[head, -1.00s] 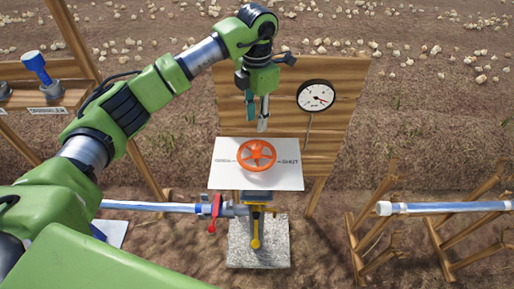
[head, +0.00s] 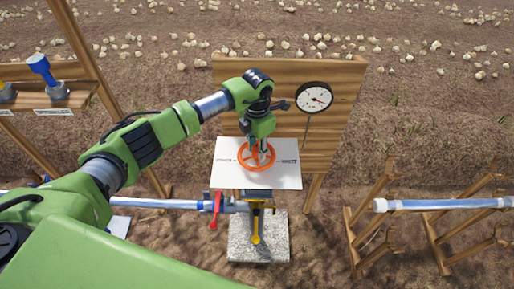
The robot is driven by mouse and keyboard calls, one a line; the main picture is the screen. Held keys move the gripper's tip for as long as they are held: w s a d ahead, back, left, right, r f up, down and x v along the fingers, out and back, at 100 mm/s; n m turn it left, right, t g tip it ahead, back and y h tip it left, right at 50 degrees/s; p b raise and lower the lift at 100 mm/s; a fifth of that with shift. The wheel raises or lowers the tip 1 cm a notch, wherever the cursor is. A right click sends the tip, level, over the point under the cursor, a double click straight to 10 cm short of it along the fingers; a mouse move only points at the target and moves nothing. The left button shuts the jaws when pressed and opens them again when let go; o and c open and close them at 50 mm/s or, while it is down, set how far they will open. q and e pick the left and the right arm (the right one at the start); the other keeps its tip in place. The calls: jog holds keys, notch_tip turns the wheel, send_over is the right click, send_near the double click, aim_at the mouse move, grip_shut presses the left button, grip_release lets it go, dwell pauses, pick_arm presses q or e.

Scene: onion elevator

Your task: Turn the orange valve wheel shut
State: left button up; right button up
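The orange valve wheel (head: 245,163) lies flat on a white plate (head: 285,180) with printed words at its left and right. My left gripper (head: 258,160) points down at the wheel, with its fingertips at the wheel's spokes. I cannot tell whether the fingers touch the wheel. The two fingers look apart, and the gripper partly hides the wheel. My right gripper is not in view.
A wooden board with a round gauge (head: 314,98) stands behind the plate. Below are a red lever (head: 217,208), a yellow handle (head: 255,228) and a blue-white pipe (head: 165,203). A separate pipe (head: 440,204) rests on wooden stands at right.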

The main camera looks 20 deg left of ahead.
pick_arm(q)
grip_shut()
